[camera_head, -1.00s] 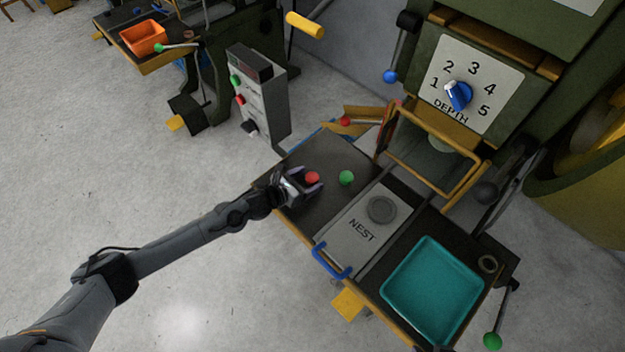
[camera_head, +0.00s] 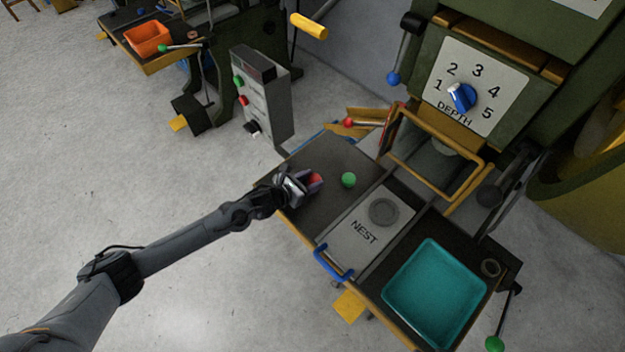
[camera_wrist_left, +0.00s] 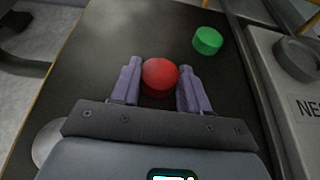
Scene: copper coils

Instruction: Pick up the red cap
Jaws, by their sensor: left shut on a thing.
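The red cap (camera_head: 316,180) is on the dark left part of the work table, between the fingers of my left gripper (camera_head: 311,181). In the left wrist view the red cap (camera_wrist_left: 160,75) shows a round top, with one purple finger of the left gripper (camera_wrist_left: 160,84) on each side. The left gripper is shut on the cap. The fingers hide part of the cap in the head view. I cannot tell whether the cap is clear of the table. My right gripper is not in view.
A green cap (camera_head: 348,180) stands just right of the gripper. The NEST plate (camera_head: 353,244) with a round grey seat (camera_head: 384,212) and a teal tray (camera_head: 398,322) lie further right. A yellow-framed guard (camera_head: 437,152) rises behind. A grey control box (camera_head: 262,100) stands behind left.

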